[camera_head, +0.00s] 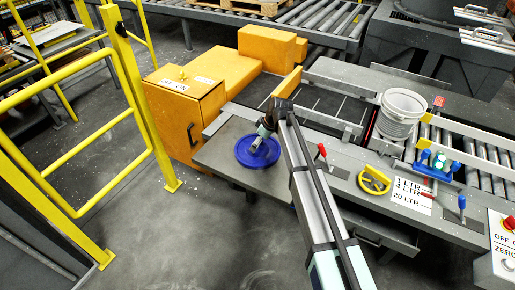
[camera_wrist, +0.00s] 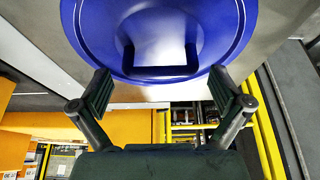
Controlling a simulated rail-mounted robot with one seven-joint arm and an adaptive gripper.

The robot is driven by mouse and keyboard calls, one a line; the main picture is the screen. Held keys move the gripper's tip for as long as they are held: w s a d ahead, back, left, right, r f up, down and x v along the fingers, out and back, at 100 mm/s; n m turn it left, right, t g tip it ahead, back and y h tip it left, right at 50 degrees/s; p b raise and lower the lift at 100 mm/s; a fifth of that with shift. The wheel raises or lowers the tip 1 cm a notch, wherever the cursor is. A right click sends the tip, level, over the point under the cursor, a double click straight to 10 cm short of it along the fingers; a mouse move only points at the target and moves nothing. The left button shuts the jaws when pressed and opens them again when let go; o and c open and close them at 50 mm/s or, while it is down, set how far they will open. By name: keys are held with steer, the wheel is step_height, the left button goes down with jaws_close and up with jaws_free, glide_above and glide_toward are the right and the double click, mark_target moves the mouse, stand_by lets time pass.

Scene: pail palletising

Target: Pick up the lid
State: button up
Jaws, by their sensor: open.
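The round blue lid (camera_head: 257,151) lies on the left part of the grey bench. In the wrist view the lid (camera_wrist: 165,25) fills the top middle, with a raised dark handle-like part (camera_wrist: 163,70) at its lower side. My gripper (camera_head: 264,140) is over the lid in the head view. In the wrist view my gripper (camera_wrist: 164,95) is open, its two dark pads at either side of the lid's lower edge. Nothing is between the pads. I cannot tell whether the pads touch the lid.
A white pail (camera_head: 399,115) stands on the conveyor line to the right. A yellow ring-shaped tool (camera_head: 374,181) and red-handled levers are on the bench (camera_head: 225,150). An orange cabinet (camera_head: 190,115) stands behind left. A yellow railing (camera_head: 140,90) is at the left.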

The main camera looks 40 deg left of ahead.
steer(key=shift+x, duration=0.95)
steer(key=c, duration=1)
steer(key=shift+o, duration=0.2)
steer(key=shift+r, duration=0.15)
